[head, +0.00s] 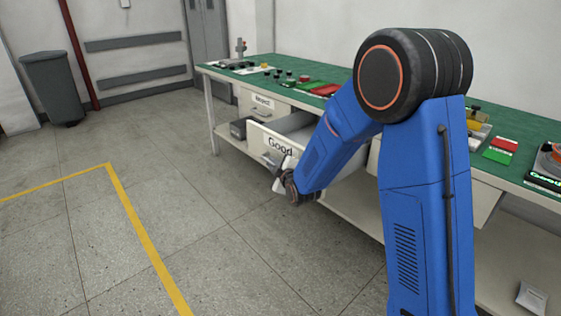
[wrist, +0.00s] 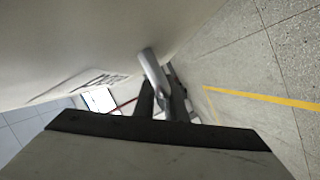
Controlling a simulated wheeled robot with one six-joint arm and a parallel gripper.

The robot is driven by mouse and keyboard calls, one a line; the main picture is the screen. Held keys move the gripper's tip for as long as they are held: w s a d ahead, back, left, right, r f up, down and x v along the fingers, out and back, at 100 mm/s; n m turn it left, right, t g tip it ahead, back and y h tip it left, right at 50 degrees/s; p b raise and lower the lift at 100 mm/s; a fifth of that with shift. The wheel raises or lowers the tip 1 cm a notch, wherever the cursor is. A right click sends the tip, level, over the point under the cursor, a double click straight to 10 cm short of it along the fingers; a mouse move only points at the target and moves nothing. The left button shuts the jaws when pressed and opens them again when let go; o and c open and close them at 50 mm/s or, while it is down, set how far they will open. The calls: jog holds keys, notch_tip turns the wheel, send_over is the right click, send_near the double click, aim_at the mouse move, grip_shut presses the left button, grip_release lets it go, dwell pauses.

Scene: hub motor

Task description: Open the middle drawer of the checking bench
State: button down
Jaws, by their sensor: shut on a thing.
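The checking bench (head: 235,80) has a green top and a row of drawers under it. The middle drawer, labelled "Good" (head: 262,139), stands pulled out, and its open inside shows behind the front. My gripper (head: 281,177) is at the lower right of this front. In the wrist view, my gripper (wrist: 163,100) is shut on the drawer's grey metal handle (wrist: 153,70), with a dark finger on each side. The drawer front (wrist: 60,45) fills the upper left there. The fingertips are partly hidden by the handle.
My arm hides much of the bench's right part. Small parts and red and green mats lie on top. The floor (head: 190,215) in front is clear, with a yellow line (head: 140,230). A grey bin (head: 52,85) stands far left.

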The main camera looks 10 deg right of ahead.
jog(key=shift+s+a+f, duration=0.1)
jog(key=shift+s+a, duration=0.15)
jog(key=c, duration=1.8)
grip_release()
